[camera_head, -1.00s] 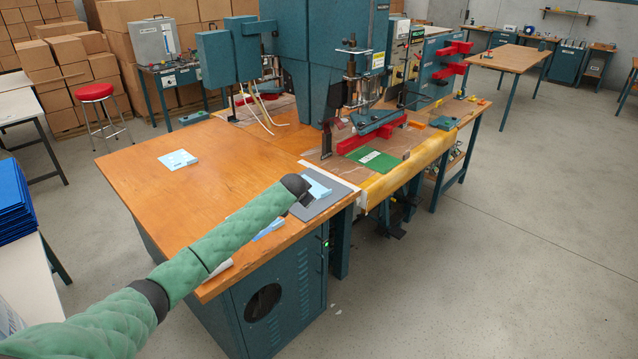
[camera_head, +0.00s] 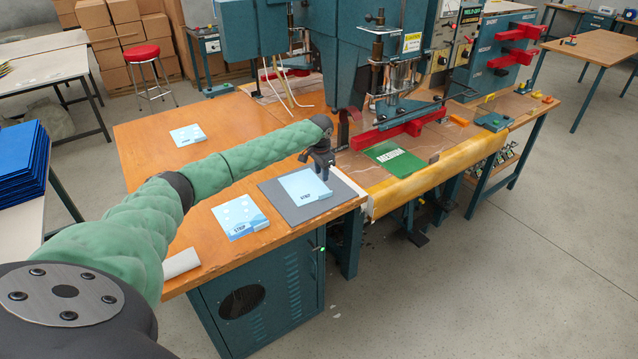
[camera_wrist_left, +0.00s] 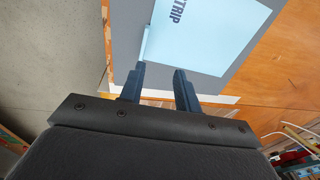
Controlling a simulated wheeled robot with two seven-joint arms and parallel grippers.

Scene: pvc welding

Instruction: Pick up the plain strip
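A light-blue sheet (camera_head: 303,184) with dark lettering lies on the grey mat (camera_head: 275,200) at the table's front right corner. It also shows in the left wrist view (camera_wrist_left: 205,35), with part of the word STRIP readable. A second light-blue sheet (camera_head: 240,217) marked STRIP, with pale spots, lies left of the mat. A third spotted light-blue sheet (camera_head: 187,135) lies further back. My left gripper (camera_head: 323,176) points down over the far right part of the mat sheet. In the left wrist view its fingers (camera_wrist_left: 157,70) are apart, with nothing clearly held, near the sheet's edge. My right gripper is out of view.
The wooden table (camera_head: 150,155) has bare room between the sheets. The welding machine (camera_head: 385,90) stands behind and to the right, with a green plate (camera_head: 394,160) on its bed. A yellow roll (camera_head: 440,175) edges that bed. A white item (camera_head: 181,263) lies at the table's front left.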

